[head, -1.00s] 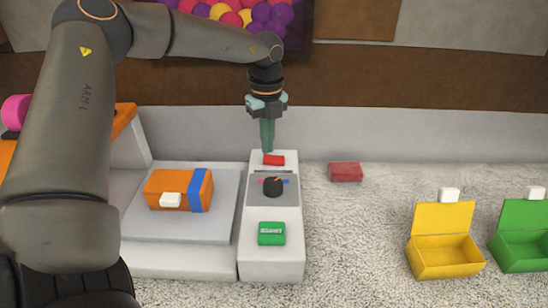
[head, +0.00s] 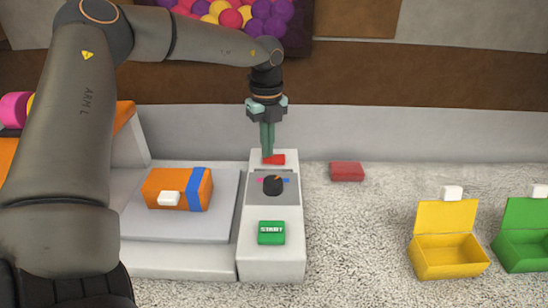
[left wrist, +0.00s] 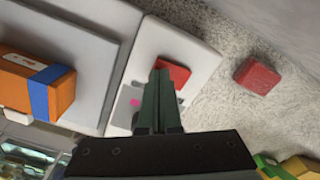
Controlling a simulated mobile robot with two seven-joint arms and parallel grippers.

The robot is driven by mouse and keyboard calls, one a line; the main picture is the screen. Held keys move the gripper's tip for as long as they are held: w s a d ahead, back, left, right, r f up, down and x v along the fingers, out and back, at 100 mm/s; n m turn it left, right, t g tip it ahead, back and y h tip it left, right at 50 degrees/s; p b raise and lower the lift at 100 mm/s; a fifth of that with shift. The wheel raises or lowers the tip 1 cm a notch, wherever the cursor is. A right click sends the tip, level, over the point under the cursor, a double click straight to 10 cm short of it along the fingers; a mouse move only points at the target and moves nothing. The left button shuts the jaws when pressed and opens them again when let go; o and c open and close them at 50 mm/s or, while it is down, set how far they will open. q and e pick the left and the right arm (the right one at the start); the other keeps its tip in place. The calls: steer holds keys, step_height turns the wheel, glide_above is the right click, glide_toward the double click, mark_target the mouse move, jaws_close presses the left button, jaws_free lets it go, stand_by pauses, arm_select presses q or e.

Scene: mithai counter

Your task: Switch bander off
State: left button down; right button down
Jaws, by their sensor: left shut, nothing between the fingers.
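The bander's control panel (head: 254,255) is a white block in the middle of the head view. It carries a red button (head: 275,160) at its far end, a black knob (head: 272,186) on a grey plate, and a green START button (head: 271,232) at the near end. My left gripper (head: 267,155) is shut and empty, pointing down with its tips at the red button; I cannot tell if they touch it. In the left wrist view the fingers partly cover the red button (left wrist: 174,72). My right gripper is out of view.
An orange box with a blue band (head: 178,189) lies on the grey platform (head: 180,230) left of the panel. A loose red block (head: 346,172) lies on the counter to the right. Open yellow (head: 448,256) and green (head: 526,250) boxes stand farther right.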

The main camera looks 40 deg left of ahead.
arm_select(q)
steer(key=shift+f, duration=0.2)
steer(key=shift+r+p, duration=1.85)
steer(key=shift+r, duration=1.75)
steer(key=shift+f, duration=0.1)
